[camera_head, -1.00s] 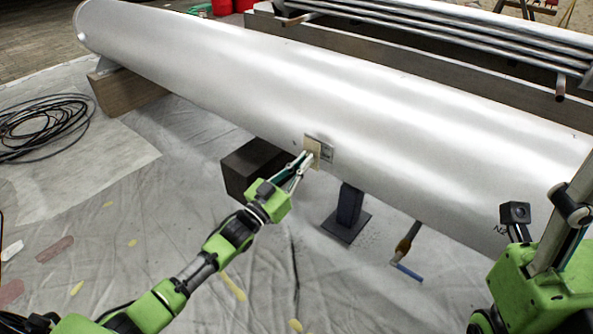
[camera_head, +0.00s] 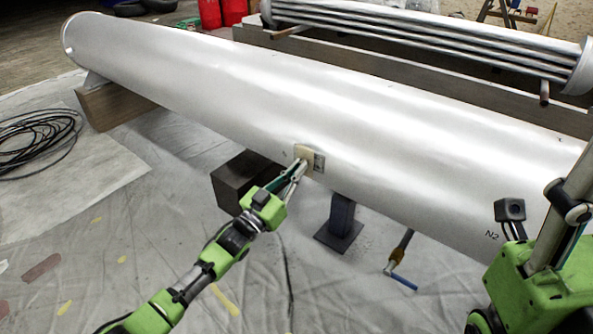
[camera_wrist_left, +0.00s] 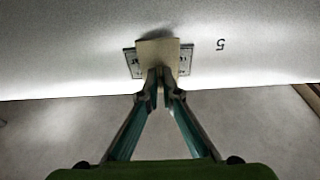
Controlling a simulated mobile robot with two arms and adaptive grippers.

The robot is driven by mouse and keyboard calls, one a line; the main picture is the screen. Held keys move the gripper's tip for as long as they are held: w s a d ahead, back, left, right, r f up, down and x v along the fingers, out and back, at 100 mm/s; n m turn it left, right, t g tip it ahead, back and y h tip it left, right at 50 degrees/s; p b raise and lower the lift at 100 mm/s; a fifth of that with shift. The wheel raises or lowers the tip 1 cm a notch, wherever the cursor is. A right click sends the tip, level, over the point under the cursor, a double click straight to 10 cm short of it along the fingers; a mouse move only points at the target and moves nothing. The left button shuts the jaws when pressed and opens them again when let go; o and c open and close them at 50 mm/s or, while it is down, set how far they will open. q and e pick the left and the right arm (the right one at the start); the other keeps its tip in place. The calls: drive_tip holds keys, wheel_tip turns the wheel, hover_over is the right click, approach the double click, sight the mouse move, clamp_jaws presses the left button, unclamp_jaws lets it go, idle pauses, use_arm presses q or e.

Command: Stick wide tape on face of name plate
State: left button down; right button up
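The name plate (camera_head: 319,162) is a small grey rectangle on the side of the long silver cylinder (camera_head: 400,130). A beige piece of wide tape (camera_head: 303,153) lies over the plate's left part in the head view. In the left wrist view the tape (camera_wrist_left: 158,53) covers the plate's middle, and the plate's ends (camera_wrist_left: 130,62) show on both sides. My left gripper (camera_head: 303,166) has its fingertips close together on the tape's lower edge; it also shows in the left wrist view (camera_wrist_left: 160,82). Whether the tape touches the plate is hard to tell. My right gripper is not in view.
A dark block (camera_head: 240,180) and a dark stand (camera_head: 341,220) are under the cylinder. A blue-handled tool (camera_head: 402,262) lies near the stand. Black cable (camera_head: 38,143) is coiled at left. A tube bundle (camera_head: 430,40) lies behind. Wrinkled sheeting covers the floor.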

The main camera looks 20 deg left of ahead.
use_arm(q)
drive_tip(key=shift+w, duration=0.2)
idle(0.4)
drive_tip(key=shift+d, duration=0.1)
drive_tip(key=shift+w+d, duration=0.1)
drive_tip(key=shift+w, duration=0.25)
idle(0.4)
drive_tip(key=c, duration=2.2)
unclamp_jaws()
